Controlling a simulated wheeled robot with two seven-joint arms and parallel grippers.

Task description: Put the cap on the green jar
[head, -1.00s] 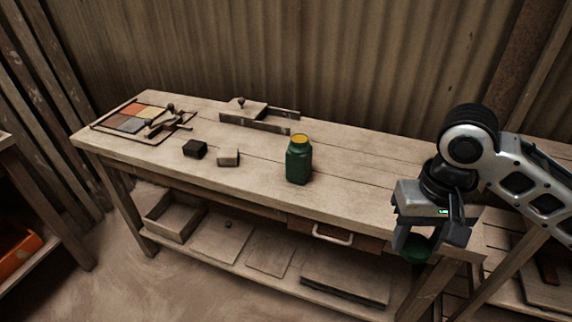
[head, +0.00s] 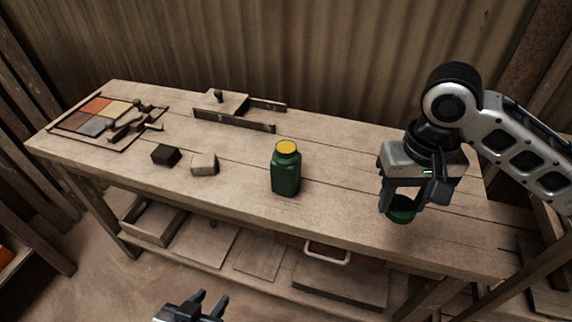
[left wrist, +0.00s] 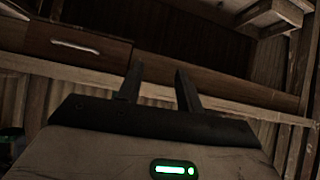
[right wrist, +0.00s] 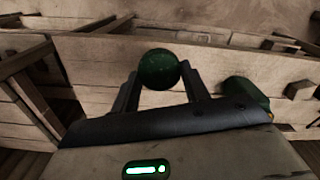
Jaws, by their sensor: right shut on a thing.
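The green jar (head: 286,172) stands upright on the bench, its top showing yellow with no cap on it. It also shows at the right of the right wrist view (right wrist: 245,93). My right gripper (head: 400,207) is shut on the round green cap (head: 402,214), to the right of the jar and apart from it. The cap (right wrist: 158,69) sits between the fingertips in the right wrist view. My left gripper (head: 207,304) is low at the front, away from the bench top. Its fingers (left wrist: 158,82) stand apart with nothing between them.
The wooden bench (head: 330,190) is clear between jar and cap. Left of the jar are a light block (head: 204,164) and a dark block (head: 166,155). A wooden press (head: 235,108) is at the back, a tray of coloured tiles (head: 95,120) at far left. A drawer handle (head: 327,253) juts out in front.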

